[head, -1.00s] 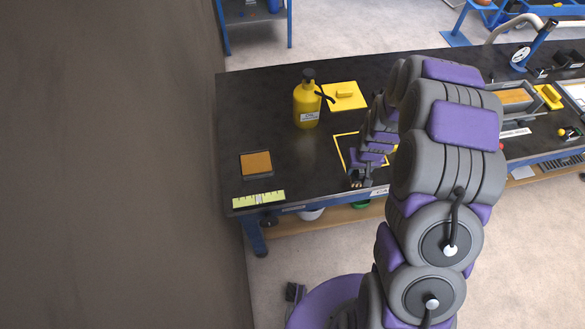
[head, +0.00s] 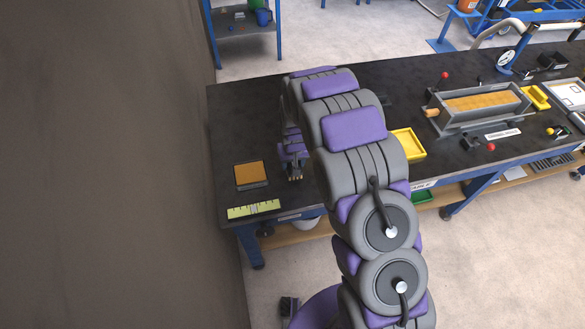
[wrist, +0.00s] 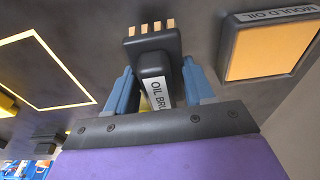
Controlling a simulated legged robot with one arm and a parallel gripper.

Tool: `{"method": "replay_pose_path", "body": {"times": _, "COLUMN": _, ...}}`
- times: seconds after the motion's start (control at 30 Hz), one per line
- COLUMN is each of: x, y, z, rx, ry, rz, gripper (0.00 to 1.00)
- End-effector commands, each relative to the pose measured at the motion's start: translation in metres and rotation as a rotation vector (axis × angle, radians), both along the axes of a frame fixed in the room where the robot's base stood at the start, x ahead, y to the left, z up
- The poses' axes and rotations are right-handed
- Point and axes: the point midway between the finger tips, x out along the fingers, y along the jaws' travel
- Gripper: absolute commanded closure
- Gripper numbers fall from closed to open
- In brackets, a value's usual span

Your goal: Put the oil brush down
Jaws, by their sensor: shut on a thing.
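My gripper (wrist: 157,76) is shut on the oil brush (wrist: 152,52), with a blue finger on each side of its dark handle. A white label on the handle partly reads "OIL BRU". Its tan bristle tufts point away from the gripper. In the head view, the gripper (head: 293,165) is small and partly hidden by my arm, near the bench's front edge and right of the mould oil pad (head: 251,173). The pad also shows at right in the wrist view (wrist: 271,49), apart from the brush. A yellow outlined rectangle (wrist: 93,102) is marked on the dark surface at left in the wrist view.
The dark bench top (head: 230,130) is bare behind the pad. A yellow-green strip (head: 253,209) lies at the front left edge. A yellow tray (head: 409,143) and a grey mould trough (head: 485,104) are right of my arm. A wall borders the left.

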Motion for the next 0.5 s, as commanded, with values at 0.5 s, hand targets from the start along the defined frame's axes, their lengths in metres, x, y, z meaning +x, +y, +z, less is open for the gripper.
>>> {"method": "replay_pose_path", "body": {"times": 0.5, "x": 0.0, "y": 0.001, "z": -0.034, "rx": -0.003, "ry": 0.0, "rz": 0.0, "gripper": 0.76}}
